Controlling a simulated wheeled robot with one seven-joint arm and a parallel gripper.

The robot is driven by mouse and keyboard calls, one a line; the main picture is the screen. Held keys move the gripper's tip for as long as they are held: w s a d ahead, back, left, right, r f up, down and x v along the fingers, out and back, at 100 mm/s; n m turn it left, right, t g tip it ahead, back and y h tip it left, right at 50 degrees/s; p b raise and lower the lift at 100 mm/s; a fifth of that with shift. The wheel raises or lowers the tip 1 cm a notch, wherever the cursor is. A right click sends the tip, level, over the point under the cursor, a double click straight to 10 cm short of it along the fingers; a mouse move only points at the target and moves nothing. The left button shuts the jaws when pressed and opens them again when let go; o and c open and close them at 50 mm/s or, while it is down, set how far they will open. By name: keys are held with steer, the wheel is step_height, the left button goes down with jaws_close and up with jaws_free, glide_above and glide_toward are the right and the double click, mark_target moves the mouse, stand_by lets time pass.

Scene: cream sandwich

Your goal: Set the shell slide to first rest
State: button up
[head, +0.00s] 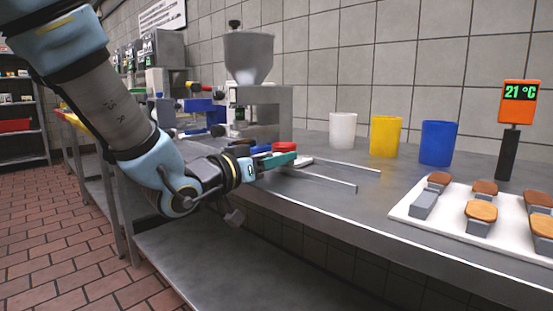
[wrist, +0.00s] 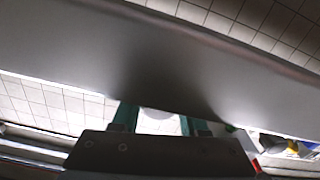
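My gripper (head: 284,160) is at the counter's front edge, left of centre in the head view, below the dosing machine. Its teal fingers stand apart in the wrist view (wrist: 160,118), with a pale rounded patch seen between them. A wide grey surface (wrist: 90,45) fills the wrist view close ahead of the fingertips; I cannot tell which part it is. Two thin metal rails (head: 325,180) run right from beside the gripper. A red part (head: 285,147) shows just behind the fingers. The shell slide itself is not clearly visible; my arm and gripper may hide it.
The dosing machine with a grey hopper (head: 249,58) stands behind my gripper. White (head: 343,131), yellow (head: 385,136) and blue (head: 438,143) cups stand along the wall. A white board (head: 408,208) with several topped shells lies right, before a 21 °C display (head: 518,102). Counter between is clear.

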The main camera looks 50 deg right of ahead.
steer(key=shift+o, duration=0.4)
steer(key=a+b, duration=0.1)
steer(key=a, duration=0.9)
steer(key=shift+w+a, duration=0.3)
steer(key=shift+a, duration=0.1)
steer(key=shift+w, duration=0.1)
